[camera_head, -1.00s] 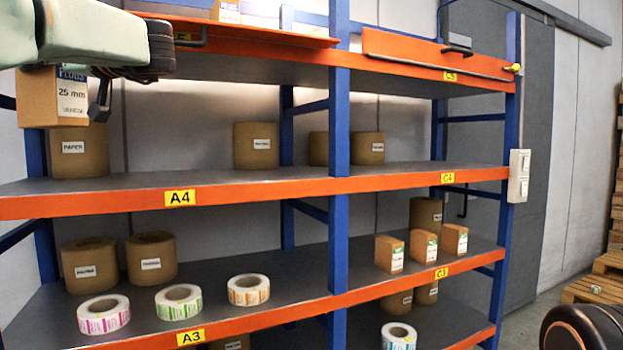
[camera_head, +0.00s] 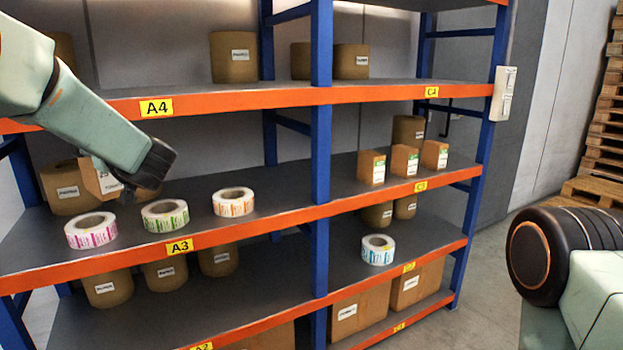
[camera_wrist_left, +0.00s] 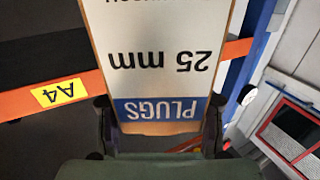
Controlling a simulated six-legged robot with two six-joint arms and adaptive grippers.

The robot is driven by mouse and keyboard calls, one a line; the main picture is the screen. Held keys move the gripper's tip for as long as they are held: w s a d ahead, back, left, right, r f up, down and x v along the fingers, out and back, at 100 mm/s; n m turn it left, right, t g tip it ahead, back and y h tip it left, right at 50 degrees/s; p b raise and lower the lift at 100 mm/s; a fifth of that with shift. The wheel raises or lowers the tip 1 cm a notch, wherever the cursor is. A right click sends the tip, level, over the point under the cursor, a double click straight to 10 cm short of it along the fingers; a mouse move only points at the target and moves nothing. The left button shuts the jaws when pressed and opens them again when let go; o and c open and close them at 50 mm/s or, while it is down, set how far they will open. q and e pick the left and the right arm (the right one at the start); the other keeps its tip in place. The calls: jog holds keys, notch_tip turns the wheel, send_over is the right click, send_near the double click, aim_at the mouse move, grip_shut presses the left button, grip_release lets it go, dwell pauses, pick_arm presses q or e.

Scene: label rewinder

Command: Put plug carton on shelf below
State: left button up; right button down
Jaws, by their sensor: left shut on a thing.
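The plug carton (camera_head: 101,180) is a brown box with a white label. My left gripper (camera_head: 125,192) is shut on it and holds it at the height of the A3 bay, below the A4 beam. In the head view it overlaps a brown roll (camera_head: 66,190); the gap to the roll and to the shelf surface cannot be told. In the left wrist view the carton (camera_wrist_left: 160,55) fills the middle between the fingers, its "PLUGS 25 mm" label upside down. The A3 shelf (camera_head: 215,237) lies below it. My right gripper is out of view.
Pink (camera_head: 91,230), green (camera_head: 165,215) and orange (camera_head: 233,201) label rolls stand along the A3 front edge. The A4 beam (camera_head: 220,101) runs above and a blue upright (camera_head: 321,150) stands to the right. Bare shelf lies behind and right of the orange roll.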

pick_arm(q)
jog(key=s+d+f+m+t+h, duration=0.3)
jog(key=d+f+m+h, duration=0.15)
jog(key=f, duration=0.35)
jog(key=s+d+f+m+t+h+b, duration=0.1)
jog(key=s+d+f+m+t+h, duration=0.15)
jog(key=d+f+h, duration=0.4)
jog(key=s+d+f+m+t+h, duration=0.2)
jog(key=d+f+m+t+h, duration=0.15)
jog(key=f, duration=0.55)
jog(key=s+d+f+m+g+h, duration=0.1)
jog(key=s+d+f+m+h, duration=0.1)
jog(key=s+d+h, duration=0.1)
jog(key=s+d+f+m+g+h+b, duration=0.1)
jog(key=s+d+f+m+h, duration=0.1)
jog(key=s+d, duration=0.3)
jog(key=s+d+f+m+g+h, duration=0.1)
jog(key=s+d+f+m+h, duration=0.1)
jog(key=s, duration=0.6)
jog(key=d+f+h, duration=0.1)
jog(key=d+h, duration=0.1)
jog(key=shift+d, duration=0.4)
jog(key=shift+a+m, duration=0.1)
jog(key=shift+m, duration=0.15)
